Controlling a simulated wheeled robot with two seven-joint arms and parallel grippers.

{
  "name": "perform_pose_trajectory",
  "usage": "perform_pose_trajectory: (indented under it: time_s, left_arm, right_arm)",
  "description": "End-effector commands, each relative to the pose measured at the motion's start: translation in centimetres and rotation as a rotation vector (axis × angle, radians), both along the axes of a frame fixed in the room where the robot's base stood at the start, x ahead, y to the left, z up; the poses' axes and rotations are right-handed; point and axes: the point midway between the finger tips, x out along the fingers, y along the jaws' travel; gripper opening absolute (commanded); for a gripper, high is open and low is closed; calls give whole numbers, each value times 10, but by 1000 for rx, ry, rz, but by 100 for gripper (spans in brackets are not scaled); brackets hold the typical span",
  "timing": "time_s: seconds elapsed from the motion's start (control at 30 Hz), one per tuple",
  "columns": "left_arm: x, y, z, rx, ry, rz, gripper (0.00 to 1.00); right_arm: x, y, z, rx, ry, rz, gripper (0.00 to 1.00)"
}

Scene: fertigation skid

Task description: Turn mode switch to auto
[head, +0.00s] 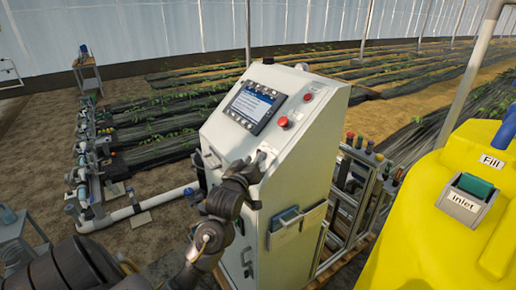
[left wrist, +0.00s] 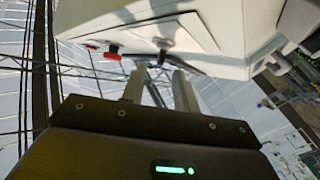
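The white control cabinet (head: 305,125) stands in the middle of the head view, with a sloped front panel. The mode switch is mostly hidden behind my left gripper (head: 260,163) in that view. In the left wrist view a dark knob, which looks like the mode switch (left wrist: 163,43), sits on the pale panel. The two fingers of my left gripper (left wrist: 159,72) are apart, with their tips close to the knob. I cannot tell whether they touch it, nor which position it points to. My right gripper is not in view.
The cabinet carries a screen (head: 254,105) and a red button (head: 283,121) above the gripper. A holder (head: 298,224) is on its lower side. A yellow tank (head: 430,215) fills the right. White pipes (head: 135,209) run at the left; planted beds lie behind.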

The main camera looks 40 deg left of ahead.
Motion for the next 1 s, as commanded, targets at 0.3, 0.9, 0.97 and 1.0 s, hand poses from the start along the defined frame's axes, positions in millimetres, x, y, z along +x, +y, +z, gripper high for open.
perform_pose_trajectory:
  time_s: [0.3,0.9,0.97,1.0]
  left_arm:
    - [46,17,3,0,0,0,30]
    - [55,20,0,0,0,-1,8]
    - [55,20,0,0,0,0,0]
    - [55,20,0,0,0,0,0]
  right_arm:
    - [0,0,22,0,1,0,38]
    - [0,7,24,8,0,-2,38]
    - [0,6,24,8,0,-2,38]
    - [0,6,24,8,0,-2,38]
